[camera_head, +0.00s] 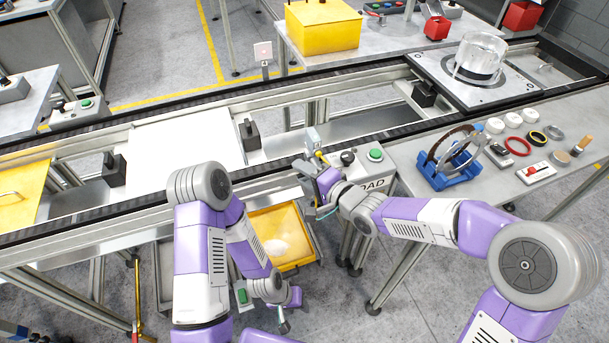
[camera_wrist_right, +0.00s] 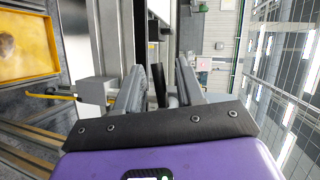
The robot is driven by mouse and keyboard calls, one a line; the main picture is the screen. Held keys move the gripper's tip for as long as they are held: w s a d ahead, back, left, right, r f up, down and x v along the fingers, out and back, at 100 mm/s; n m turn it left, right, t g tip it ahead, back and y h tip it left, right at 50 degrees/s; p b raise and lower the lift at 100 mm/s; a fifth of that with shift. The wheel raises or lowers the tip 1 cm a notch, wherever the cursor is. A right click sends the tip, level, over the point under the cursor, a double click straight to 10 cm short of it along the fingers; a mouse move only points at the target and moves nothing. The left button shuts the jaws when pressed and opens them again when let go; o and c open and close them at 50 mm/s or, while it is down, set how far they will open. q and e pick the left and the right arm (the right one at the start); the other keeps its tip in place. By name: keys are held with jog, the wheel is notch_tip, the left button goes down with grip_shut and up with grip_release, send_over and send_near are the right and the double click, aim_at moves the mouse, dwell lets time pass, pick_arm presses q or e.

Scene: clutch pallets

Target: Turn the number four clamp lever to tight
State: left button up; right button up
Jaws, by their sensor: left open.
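A small grey block (camera_head: 313,137) with a short yellow-tipped lever (camera_head: 321,156) stands at the near rail of the conveyor in the head view. It looks like a clamp, but I cannot read a number on it. In the right wrist view a yellow rod (camera_wrist_right: 50,96) sticks out left from a grey block (camera_wrist_right: 97,91) beside the fingers. My right gripper (camera_head: 308,172) is just left of and below the lever; its fingers (camera_wrist_right: 158,92) are apart, with a dark upright part showing between them. My left gripper (camera_head: 285,318) is low near the bottom, open.
A control box with a green button (camera_head: 375,154) stands right of the right gripper. A yellow bin (camera_head: 290,250) hangs below the conveyor. A blue stand (camera_head: 447,172) holding rings is on the right bench. A white plate (camera_head: 187,143) lies on the conveyor.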

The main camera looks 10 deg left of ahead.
grip_shut()
